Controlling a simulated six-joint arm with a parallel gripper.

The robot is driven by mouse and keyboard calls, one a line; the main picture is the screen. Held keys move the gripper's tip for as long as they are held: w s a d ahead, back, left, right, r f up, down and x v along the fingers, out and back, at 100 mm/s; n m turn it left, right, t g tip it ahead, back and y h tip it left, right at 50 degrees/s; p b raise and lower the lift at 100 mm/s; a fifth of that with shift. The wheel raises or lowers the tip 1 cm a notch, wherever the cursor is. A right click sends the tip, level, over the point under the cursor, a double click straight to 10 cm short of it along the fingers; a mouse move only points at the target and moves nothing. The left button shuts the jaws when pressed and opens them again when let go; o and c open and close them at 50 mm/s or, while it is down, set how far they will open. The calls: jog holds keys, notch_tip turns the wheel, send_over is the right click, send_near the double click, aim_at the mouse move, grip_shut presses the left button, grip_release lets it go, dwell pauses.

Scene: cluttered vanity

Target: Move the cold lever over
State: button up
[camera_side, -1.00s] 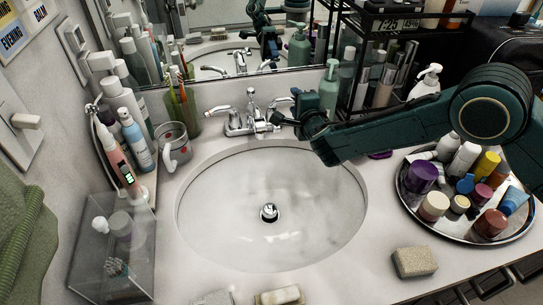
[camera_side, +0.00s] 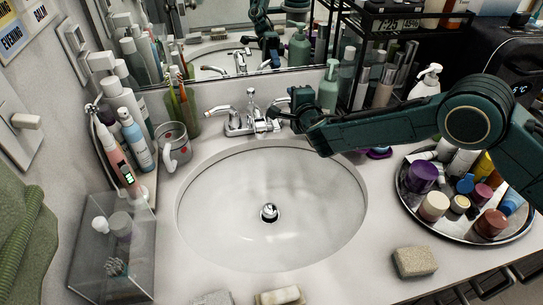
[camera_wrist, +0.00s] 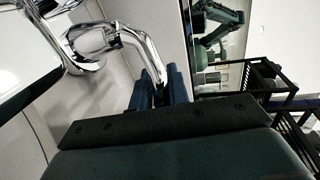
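The chrome faucet (camera_side: 250,120) stands behind the sink, with a lever on each side. Its right lever (camera_side: 282,104), which I take as the cold lever, reaches toward my gripper (camera_side: 296,112). In the wrist view the curved chrome lever (camera_wrist: 140,46) runs down with its tip between the two blue fingers of my gripper (camera_wrist: 160,92). The fingers sit close on both sides of the tip and appear to touch it. In the side view the fingertips are partly hidden by my gripper's body. The left lever (camera_side: 217,110) points left, clear of my gripper.
The sink basin (camera_side: 240,225) is empty. A green pump bottle (camera_side: 329,88) and a black shelf rack (camera_side: 352,60) stand close behind my gripper. A round tray (camera_side: 410,210) of jars lies below my arm. A grey mug (camera_side: 174,146) stands left of the faucet. The mirror is behind.

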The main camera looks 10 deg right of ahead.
jog(key=shift+s+a+h, duration=0.1)
jog(key=shift+s+h, duration=0.05)
jog(key=shift+h, duration=0.25)
grip_shut()
jog(key=shift+s+m+h, duration=0.2)
jog(key=shift+m+h, duration=0.3)
jog(key=shift+m, duration=0.2)
jog(key=o, duration=0.8)
grip_release()
jog(key=shift+o, duration=0.2)
jog(key=shift+s, duration=0.1)
jog(key=v, duration=1.3)
jog(key=shift+s, duration=0.3)
jog(key=shift+r, duration=0.1)
